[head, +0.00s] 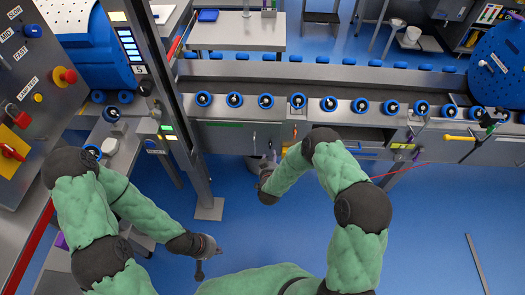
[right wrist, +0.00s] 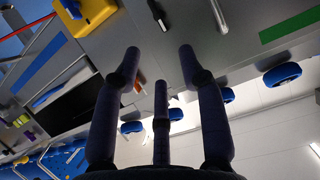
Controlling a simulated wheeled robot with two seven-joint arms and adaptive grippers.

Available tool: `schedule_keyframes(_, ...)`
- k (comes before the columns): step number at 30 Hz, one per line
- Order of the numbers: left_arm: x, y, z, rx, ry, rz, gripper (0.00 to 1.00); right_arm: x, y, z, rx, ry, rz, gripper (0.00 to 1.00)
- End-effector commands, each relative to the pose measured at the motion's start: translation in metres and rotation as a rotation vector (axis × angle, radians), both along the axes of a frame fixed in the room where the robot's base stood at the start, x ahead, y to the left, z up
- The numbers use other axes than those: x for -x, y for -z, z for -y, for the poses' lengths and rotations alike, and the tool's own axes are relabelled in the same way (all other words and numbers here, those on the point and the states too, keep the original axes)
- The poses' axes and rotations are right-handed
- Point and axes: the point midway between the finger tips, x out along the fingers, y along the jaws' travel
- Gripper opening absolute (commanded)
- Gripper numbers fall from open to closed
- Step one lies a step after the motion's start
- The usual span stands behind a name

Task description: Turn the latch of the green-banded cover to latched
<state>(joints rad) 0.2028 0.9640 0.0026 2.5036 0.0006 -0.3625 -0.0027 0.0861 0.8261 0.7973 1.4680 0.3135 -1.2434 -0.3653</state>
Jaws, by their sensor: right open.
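The grey cover with the green band (head: 225,123) is on the front of the conveyor in the head view, left of my right gripper. Its green band also shows at the upper right of the right wrist view (right wrist: 300,22). A slim metal lever (right wrist: 218,16) stands beside the band there; it seems to be the latch, but its setting is unclear. My right gripper (right wrist: 161,52) is open and empty, its fingers apart and pointing at the grey front. In the head view it (head: 268,165) is below the conveyor edge. My left gripper (head: 205,246) hangs over the floor at lower left, its fingers unclear.
A dark lever (right wrist: 157,14) and a yellow block (right wrist: 92,12) sit on the front near my right fingers. Blue rollers (head: 265,101) line the conveyor. A grey post (head: 185,120) stands left of the cover. The blue floor (head: 240,225) below is mostly clear.

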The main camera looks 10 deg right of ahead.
Motion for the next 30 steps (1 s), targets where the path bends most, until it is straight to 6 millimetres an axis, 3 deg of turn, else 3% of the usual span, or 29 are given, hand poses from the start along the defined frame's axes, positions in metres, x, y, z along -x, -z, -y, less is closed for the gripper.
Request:
schedule_keyframes(5,-0.001,0.006,0.0,0.0,0.0,0.001,0.0,-0.014,0.006,0.005,0.004,0.005,0.007,0.41)
schedule_keyframes(18,-0.001,0.036,0.0,0.0,0.0,0.001,0.0,-0.078,0.035,0.023,0.003,0.003,0.005,0.41)
schedule_keyframes(30,0.0,0.042,0.0,0.0,0.0,0.001,0.0,-0.096,0.041,0.028,0.002,0.002,0.003,0.41)
